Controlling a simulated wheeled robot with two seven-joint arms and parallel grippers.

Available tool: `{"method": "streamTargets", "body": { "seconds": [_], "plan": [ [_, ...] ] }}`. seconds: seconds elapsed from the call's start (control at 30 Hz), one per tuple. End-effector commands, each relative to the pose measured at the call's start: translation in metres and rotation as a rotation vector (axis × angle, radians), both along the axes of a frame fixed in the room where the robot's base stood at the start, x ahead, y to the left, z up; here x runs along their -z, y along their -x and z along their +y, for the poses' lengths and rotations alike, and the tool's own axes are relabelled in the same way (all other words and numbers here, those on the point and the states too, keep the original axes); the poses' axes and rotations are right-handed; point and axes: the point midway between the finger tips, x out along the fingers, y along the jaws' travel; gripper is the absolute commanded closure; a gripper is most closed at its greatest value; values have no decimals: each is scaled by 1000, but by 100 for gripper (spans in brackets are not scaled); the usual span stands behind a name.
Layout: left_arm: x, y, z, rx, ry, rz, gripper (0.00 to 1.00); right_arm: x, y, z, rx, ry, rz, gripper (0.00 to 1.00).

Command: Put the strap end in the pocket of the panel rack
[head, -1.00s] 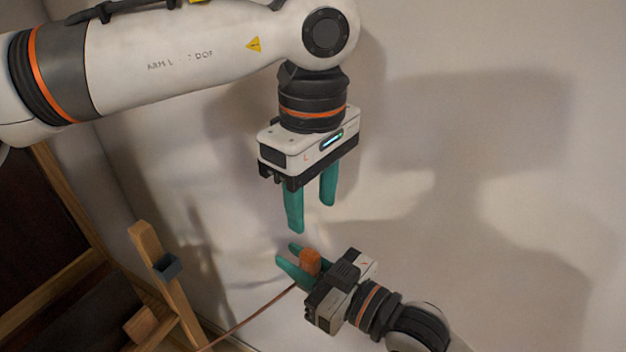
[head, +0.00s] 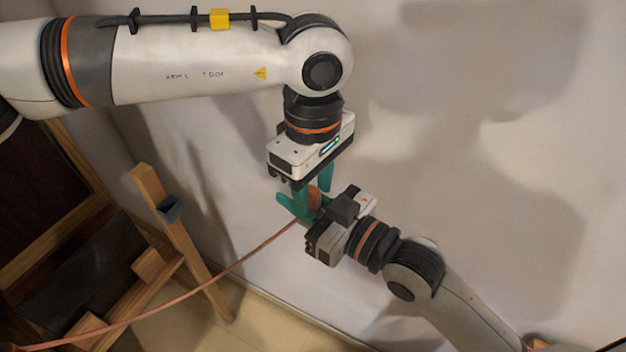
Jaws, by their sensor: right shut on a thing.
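The strap (head: 230,270) is a thin brown band that runs from the lower left up to my grippers. Its orange-brown strap end (head: 315,197) is held in my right gripper (head: 296,205), which is shut on it, teal fingers pointing left. My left gripper (head: 313,188) comes down from above, fingers apart, straddling or close beside the strap end; contact is hard to tell. The pocket (head: 170,209) is a small dark grey box on an upright wooden post of the panel rack (head: 198,262), left of both grippers.
The rack's wooden frame and dark panels (head: 75,268) fill the lower left, with a wooden block (head: 148,263) on a rail. A pale wall (head: 480,170) stands behind my arms. The space between the grippers and the pocket looks clear.

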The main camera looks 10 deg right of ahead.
Motion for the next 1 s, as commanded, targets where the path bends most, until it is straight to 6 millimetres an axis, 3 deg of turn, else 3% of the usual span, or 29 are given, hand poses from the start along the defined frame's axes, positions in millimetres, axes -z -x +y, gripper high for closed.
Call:
{"method": "streamTargets", "body": {
  "seconds": [0.03,0.23,0.27,0.3,0.4,0.73,0.87,1.0],
  "plan": [
    [0,0,0,0,0,0,69,0,0,0,0,-1,-1,100],
    [0,0,0,0,1,-1,100,0,0,0,-1,-1,-1,100],
    [0,0,0,0,1,-1,100,0,0,1,-2,-1,-1,100],
    [-1,0,-1,0,2,0,100,0,1,1,-2,-1,-1,72],
    [-1,0,-1,0,2,0,100,0,0,0,-2,-1,-1,56],
    [-1,0,0,0,1,-1,100,4,-1,0,4,7,1,53],
    [0,0,0,0,0,0,100,30,-6,-4,34,67,1,53],
    [0,0,0,0,0,0,100,90,-14,-12,87,201,7,53]
  ]
}}
